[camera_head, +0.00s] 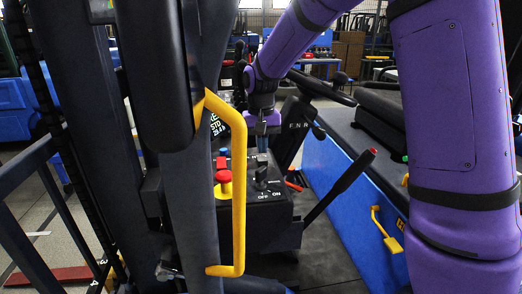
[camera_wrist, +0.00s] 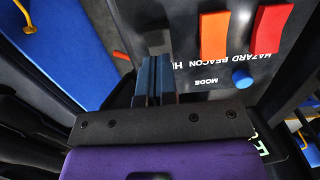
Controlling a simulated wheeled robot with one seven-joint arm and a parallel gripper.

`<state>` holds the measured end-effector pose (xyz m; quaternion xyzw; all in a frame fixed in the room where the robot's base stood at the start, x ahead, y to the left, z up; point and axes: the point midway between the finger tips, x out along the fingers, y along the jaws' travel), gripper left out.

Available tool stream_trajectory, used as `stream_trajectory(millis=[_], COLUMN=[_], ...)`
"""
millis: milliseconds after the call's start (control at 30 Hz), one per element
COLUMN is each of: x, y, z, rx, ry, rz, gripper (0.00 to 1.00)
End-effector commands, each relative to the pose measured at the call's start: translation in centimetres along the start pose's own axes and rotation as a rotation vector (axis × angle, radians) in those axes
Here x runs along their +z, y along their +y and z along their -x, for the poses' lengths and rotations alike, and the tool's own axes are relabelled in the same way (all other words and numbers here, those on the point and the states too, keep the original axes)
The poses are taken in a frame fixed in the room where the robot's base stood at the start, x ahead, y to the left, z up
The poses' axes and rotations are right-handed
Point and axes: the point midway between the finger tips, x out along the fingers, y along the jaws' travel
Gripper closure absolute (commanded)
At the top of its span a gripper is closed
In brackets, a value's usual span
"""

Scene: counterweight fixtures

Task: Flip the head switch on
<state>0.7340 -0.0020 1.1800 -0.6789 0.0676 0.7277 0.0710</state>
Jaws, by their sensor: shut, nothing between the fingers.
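A dark control box (camera_head: 268,212) stands low in the middle of the head view, with a rotary switch marked OFF and ON on its face. My gripper (camera_head: 262,160) points down at the far part of this box. In the wrist view, my gripper (camera_wrist: 154,62) is shut and empty, its blue-grey fingers together over the panel. The panel carries an orange rocker (camera_wrist: 214,35) and a red rocker (camera_wrist: 271,33), with upside-down lettering "HAZARD BEACON H". A greyish switch (camera_wrist: 155,38) sits by the H, just beyond the fingertips and partly hidden by them. I cannot tell its position or any contact.
A blue knob (camera_wrist: 242,78) sits by the word MODE. A red push button (camera_head: 223,177) on a yellow base, a yellow grab rail (camera_head: 239,200) and a dark post (camera_head: 196,210) stand left. A red-tipped lever (camera_head: 340,185) leans right of the box.

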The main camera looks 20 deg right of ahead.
Motion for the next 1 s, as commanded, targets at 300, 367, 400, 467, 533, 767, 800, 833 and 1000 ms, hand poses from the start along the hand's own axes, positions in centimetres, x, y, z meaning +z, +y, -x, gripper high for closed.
stream_trajectory(millis=[300, 367, 400, 467, 533, 767, 800, 833, 1000], x=[-0.6, -0.7, -0.8, -0.9, -1.1, -1.3, -1.3, -1.3, -1.3], y=[0.4, 0.4, 0.4, 0.4, 0.4, 0.4, 0.4, 0.4, 0.4], z=[6.5, 7.7, 8.5, 9.4, 10.4, 12.2, 12.3, 12.3, 12.4], rx=[-0.002, -0.002, -0.001, -0.001, -0.001, 0.0, 0.0, 0.0, 0.0], ry=[0.004, 0.004, 0.003, 0.002, 0.002, 0.0, 0.0, 0.0, 0.0], rz=[-0.001, -0.001, -0.001, -0.001, -0.001, -0.001, -0.001, -0.001, -0.001], gripper=[1.0, 1.0, 1.0, 1.0, 1.0, 1.0, 1.0, 1.0, 1.0])
